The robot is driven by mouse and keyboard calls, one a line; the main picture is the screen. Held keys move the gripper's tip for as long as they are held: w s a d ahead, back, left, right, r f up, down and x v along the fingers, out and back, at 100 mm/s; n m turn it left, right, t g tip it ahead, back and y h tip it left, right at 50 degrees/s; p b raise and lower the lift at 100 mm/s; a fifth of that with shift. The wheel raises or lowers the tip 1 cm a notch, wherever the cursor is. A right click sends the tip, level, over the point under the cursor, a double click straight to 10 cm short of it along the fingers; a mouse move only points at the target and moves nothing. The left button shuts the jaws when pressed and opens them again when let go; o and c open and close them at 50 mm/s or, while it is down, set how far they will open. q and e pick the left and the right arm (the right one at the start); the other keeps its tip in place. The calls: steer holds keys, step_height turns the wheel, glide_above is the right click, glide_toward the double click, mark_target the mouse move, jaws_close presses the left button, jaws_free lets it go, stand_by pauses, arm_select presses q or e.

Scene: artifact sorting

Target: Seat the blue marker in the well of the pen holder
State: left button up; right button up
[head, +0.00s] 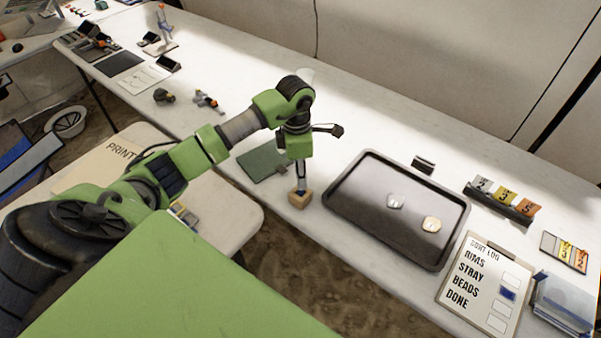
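A small wooden block (299,200), which looks like the pen holder, stands on the long white table left of the metal tray. My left gripper (301,178) is directly above it, pointing down. A narrow grey-blue upright shape shows between my green wrist and the block. I cannot tell whether this is the marker, the fingers, or both. No clearly blue marker shows elsewhere. The well is hidden, and contact with the block cannot be judged. My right gripper is out of view.
A dark metal tray (348,224) holds two pale pieces. A green mat (258,162) lies left of the block. A clipboard (451,292), number cards (506,200) and a clear box (563,304) are at right. The table behind the tray is mostly free.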

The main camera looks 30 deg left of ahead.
arm_select(q)
step_height(320, 180, up, 12)
steer(key=b, duration=0.2)
steer(key=shift+s+a+b, duration=0.15)
steer(key=shift+a+b, duration=0.05)
steer(key=shift+b, duration=0.1)
steer(key=shift+f, duration=0.1)
